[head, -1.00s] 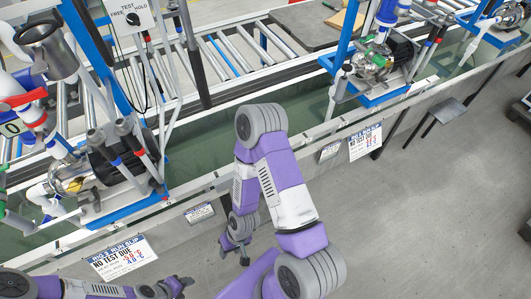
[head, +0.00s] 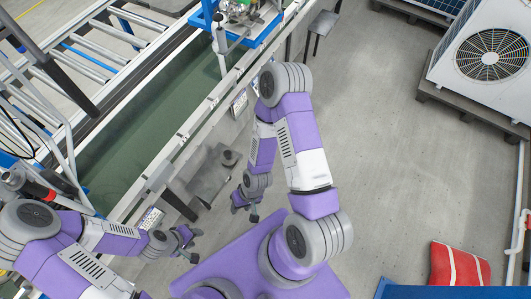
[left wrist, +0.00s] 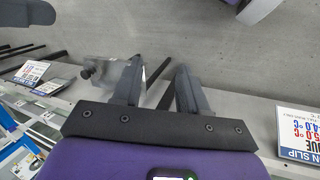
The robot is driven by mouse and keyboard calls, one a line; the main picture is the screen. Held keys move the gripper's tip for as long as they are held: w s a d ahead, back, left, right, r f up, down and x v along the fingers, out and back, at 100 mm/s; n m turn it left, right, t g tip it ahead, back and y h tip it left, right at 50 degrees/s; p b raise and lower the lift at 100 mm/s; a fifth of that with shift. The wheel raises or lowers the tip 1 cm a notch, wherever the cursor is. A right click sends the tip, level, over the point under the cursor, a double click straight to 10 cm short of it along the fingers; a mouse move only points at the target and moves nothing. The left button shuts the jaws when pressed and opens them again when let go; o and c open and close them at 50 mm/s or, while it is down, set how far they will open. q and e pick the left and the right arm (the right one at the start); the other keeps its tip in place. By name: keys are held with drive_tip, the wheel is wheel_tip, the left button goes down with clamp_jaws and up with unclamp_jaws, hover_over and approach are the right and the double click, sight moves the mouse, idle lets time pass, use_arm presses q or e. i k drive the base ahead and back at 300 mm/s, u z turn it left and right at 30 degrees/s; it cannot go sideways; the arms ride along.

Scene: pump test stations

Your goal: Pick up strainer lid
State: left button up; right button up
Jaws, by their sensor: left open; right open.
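I cannot clearly make out a strainer lid. A small dark round piece (head: 230,158) sits on a grey shelf (head: 206,180) beside the trough; I cannot tell if it is the lid. A dark knob-like piece (left wrist: 88,69) also shows left of the fingers in the left wrist view. My left gripper (head: 192,243) is open and empty, below the shelf in the head view, apart from it. In the left wrist view its two fingers (left wrist: 156,80) are spread over floor. My right gripper (head: 244,208) is open and empty, hanging between the shelf and my base.
The green-bottomed trough (head: 140,135) and its pale rail run diagonally beside my arms. A pump station with a blue frame (head: 250,38) stands at the top. A fan unit (head: 490,55) on a pallet stands top right. A red bag (head: 458,265) lies lower right. The middle floor is clear.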

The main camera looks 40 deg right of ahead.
sight(228, 157)
drive_tip(key=z, duration=0.65)
drive_tip(key=k, duration=0.5)
drive_tip(key=z, duration=1.8)
drive_tip(key=i, duration=1.55)
drive_tip(key=u, duration=2.3)
drive_tip(key=i, duration=0.5)
drive_tip(key=z, duration=0.05)
